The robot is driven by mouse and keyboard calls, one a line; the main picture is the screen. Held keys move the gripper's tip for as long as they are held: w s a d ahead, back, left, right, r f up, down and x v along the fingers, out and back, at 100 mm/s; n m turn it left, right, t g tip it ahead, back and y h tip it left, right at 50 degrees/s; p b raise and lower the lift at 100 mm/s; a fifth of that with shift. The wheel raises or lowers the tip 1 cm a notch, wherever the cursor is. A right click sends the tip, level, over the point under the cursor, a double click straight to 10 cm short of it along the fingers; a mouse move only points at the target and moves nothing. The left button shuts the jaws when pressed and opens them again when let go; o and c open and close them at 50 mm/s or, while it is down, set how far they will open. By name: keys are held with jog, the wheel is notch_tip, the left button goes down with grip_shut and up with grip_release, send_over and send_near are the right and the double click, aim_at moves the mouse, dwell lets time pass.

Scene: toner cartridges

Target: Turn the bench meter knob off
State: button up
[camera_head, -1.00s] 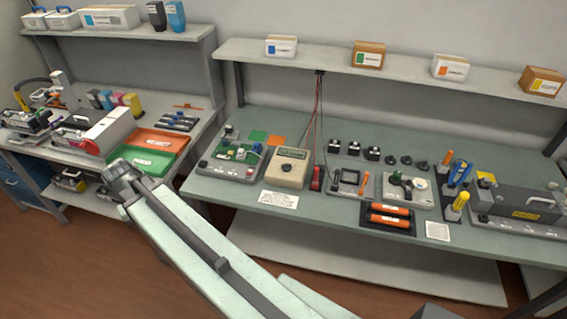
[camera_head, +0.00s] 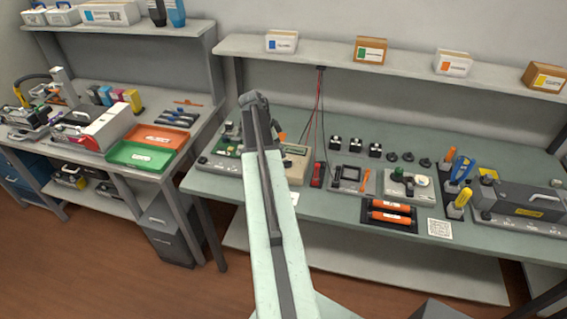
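The bench meter (camera_head: 298,165) is a beige box with a dark display on the right-hand bench, left of centre. My raised arm stands in front of its left part. Its knob is not clearly visible now; in the earlier view it is a dark round dial on the front face. My gripper is mostly hidden behind the arm's upper end. A small dark part shows just right of the arm, above the meter, but I cannot make out the fingers or whether they touch anything.
A red handheld tool (camera_head: 318,175) stands right of the meter, with red and black cables hanging above. A black tray with orange rollers (camera_head: 390,212) lies to the right.

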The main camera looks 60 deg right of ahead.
aim_at(287, 161)
jog(key=b+x, duration=0.4)
jog(key=x, duration=0.1)
jog(key=shift+f, duration=0.35)
jog(key=shift+r, duration=0.15)
